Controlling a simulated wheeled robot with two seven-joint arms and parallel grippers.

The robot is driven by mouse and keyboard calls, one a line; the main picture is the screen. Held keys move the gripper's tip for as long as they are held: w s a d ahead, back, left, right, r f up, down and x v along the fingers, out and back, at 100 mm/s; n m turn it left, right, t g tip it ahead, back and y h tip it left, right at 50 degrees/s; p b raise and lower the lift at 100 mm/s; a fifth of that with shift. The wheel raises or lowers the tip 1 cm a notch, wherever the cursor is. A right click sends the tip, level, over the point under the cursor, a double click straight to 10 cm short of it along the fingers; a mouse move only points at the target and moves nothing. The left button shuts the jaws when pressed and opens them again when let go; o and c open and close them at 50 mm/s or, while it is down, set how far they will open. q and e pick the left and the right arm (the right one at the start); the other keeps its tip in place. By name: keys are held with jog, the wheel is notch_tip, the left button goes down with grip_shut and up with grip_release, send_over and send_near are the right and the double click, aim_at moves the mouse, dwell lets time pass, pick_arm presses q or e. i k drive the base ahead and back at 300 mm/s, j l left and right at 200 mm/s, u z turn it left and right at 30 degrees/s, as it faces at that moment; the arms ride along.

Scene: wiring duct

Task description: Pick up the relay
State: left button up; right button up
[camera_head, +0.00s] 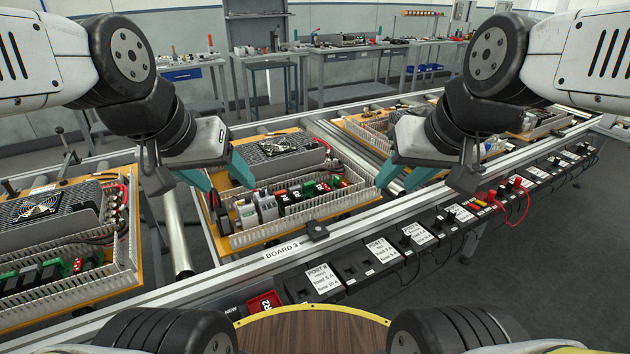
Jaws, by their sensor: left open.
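Board 3 (322,213) stands in the middle, with a row of modules inside white slotted duct walls. Small red, green and black modules (290,197) sit in that row; I cannot tell for sure which part is the relay. A red block with white lettering (264,303) lies in the front strip of ports, beside a "NEW" label. My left gripper (229,188) is open and empty, its teal fingers spread above the left end of board 3's module row. My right gripper (396,187) is open and empty, near the right edge of board 3.
A board with a fan unit (40,210) stands at left, and another board (365,127) lies further right on the conveyor. Labelled ports (325,281) line the front rail. A round wooden surface (312,333) is at the bottom. Workbenches (345,75) stand behind.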

aim_at(234, 312)
jog(key=k+u, duration=0.1)
jog(key=u, duration=0.85)
jog(key=k+z, duration=0.25)
jog(key=k+l+z, duration=0.15)
jog(key=k+z, duration=0.15)
jog(key=k, duration=0.1)
